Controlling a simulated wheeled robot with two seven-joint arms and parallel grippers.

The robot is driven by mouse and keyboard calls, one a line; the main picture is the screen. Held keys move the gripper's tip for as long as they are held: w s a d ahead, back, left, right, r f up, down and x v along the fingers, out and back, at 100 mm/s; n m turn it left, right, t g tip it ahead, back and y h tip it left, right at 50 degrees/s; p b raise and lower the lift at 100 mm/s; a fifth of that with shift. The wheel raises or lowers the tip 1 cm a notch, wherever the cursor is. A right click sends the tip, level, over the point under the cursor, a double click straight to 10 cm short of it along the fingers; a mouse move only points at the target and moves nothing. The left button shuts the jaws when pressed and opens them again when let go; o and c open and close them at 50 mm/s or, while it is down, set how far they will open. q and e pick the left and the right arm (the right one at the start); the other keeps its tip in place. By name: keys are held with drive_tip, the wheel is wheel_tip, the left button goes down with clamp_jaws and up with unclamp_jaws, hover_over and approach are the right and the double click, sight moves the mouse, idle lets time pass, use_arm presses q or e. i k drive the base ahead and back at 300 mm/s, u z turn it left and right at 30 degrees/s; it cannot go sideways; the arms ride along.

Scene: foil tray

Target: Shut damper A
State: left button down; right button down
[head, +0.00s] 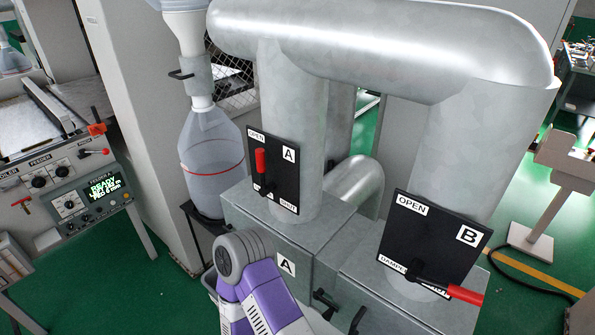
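Damper A's black plate (287,165) is on the left vertical duct, with OPEN at its top left and a partly legible label at its lower right. Its lever has a red grip (261,161) pointing up towards OPEN. Damper B's plate (440,236) is on the right duct. Its lever, with a red grip (464,294), points right and slightly down, across the plate's lower edge. One of my purple and grey arms rises from the bottom edge below damper A, apart from the lever in the picture. No gripper fingers show.
A grey cabinet marked A (286,264) stands under the ducts, with black door handles (324,300). A clear collection bottle (211,160) hangs left of damper A. A large horizontal duct (385,42) runs above. A control panel (88,200) is at far left.

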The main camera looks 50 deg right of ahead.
sight(265, 190)
drive_tip(key=z, duration=0.15)
drive_tip(key=k, duration=1)
drive_tip(key=z, duration=0.95)
